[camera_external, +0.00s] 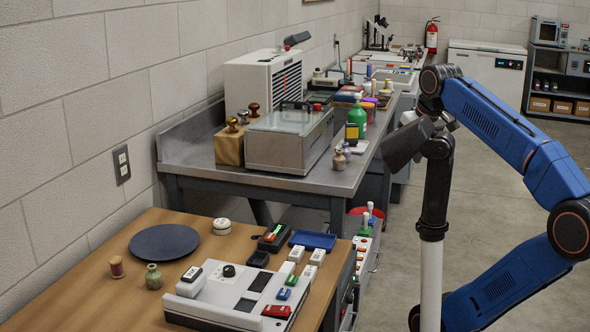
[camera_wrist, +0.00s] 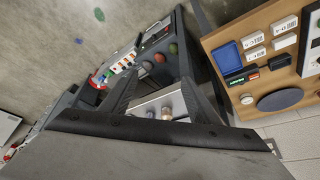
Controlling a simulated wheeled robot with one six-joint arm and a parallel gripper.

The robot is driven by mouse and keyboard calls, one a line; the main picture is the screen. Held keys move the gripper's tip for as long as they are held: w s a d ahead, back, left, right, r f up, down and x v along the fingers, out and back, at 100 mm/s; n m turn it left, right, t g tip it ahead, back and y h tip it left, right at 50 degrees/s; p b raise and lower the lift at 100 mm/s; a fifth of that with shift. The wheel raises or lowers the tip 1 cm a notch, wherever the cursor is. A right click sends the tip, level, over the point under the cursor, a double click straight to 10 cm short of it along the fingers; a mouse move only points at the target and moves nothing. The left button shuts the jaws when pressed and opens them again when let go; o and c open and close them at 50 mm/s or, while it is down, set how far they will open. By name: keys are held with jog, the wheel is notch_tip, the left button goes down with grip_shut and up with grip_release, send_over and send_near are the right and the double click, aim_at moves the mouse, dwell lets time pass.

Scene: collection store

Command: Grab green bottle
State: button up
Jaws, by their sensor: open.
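A bright green bottle (camera_external: 358,120) stands upright on the grey metal bench, near its right edge in the external view. A small dull green, vase-like bottle (camera_external: 154,277) stands on the wooden table at the lower left. My gripper (camera_external: 392,156) hangs in the air to the right of the metal bench, apart from both bottles. In the wrist view my gripper (camera_wrist: 158,90) has its two dark fingers spread with nothing held. Two small bottles (camera_wrist: 167,113) show between and beyond the fingers. I cannot make out either green bottle in the wrist view.
Two small pinkish bottles (camera_external: 339,160), a glass-lidded grey case (camera_external: 290,143) and a white box unit (camera_external: 262,83) stand on the metal bench. The wooden table (camera_external: 75,258) holds a dark round plate (camera_external: 164,243) and a control panel (camera_external: 235,296). Floor at the right is open.

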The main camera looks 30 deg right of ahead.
jog(key=w+a+r+n+g+y, duration=0.1)
jog(key=w+a+r+n, duration=0.35)
jog(key=w+a, duration=0.2)
jog(key=w+a+r+n+g, duration=0.1)
jog(key=w+a+r+n, duration=0.2)
jog(key=w+a+r, duration=0.3)
jog(key=w+a+n+g, duration=0.1)
jog(key=w+a+n, duration=0.25)
jog(key=a, duration=0.65)
jog(key=w+a+n, duration=0.3)
jog(key=w+a, duration=0.1)
jog(key=a, duration=0.5)
jog(key=n+g+h, duration=0.1)
jog(key=n+g, duration=0.1)
jog(key=n, duration=1)
send_over(152, 266)
notch_tip(152, 266, down, 9)
jog(key=f, duration=1.7)
jog(key=shift+s+d+f, duration=0.1)
jog(key=shift+s, duration=0.1)
jog(key=shift+w+f, duration=0.15)
jog(key=shift+f, duration=1.25)
jog(key=shift+w+f, duration=0.1)
jog(key=shift+f, duration=1.3)
jog(key=c, duration=1.2)
